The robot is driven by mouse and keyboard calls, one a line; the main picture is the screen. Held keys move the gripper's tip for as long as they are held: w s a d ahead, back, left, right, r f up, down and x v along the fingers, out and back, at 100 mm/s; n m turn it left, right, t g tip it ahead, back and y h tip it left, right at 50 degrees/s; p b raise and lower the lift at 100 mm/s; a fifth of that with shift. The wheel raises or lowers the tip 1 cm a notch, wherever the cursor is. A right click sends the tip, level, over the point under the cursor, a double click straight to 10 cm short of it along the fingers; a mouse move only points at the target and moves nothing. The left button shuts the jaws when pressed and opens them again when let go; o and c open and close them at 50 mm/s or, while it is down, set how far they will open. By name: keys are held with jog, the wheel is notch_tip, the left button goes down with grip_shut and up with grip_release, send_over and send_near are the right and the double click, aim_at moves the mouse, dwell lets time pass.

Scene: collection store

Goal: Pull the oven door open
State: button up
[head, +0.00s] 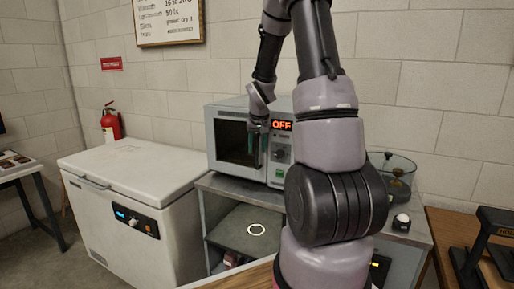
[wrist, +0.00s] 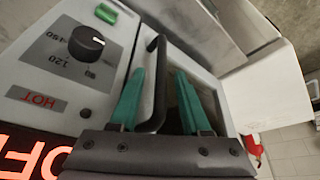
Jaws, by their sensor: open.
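The oven (head: 222,110) is a light grey box with a dark door window (head: 232,142), a lit red OFF display (head: 282,126) and a knob. It stands on a grey metal cart, and its door looks shut. The black bar handle (wrist: 160,85) is on the door's edge beside the control panel. My gripper (head: 257,146) is in front of the oven at the handle. In the wrist view, my gripper (wrist: 160,75) has its two teal fingers apart, with the handle between them. I cannot tell if either finger touches it. The head view hides most of the handle behind my gripper.
A white chest freezer (head: 130,180) stands left of the cart (head: 215,187). A red fire extinguisher (head: 111,123) is by the wall behind it. A glass vessel (head: 398,168) and a small white-topped item (head: 401,222) are on the right. A wooden table is at far right.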

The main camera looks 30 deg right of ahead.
grip_shut()
dwell(1.5)
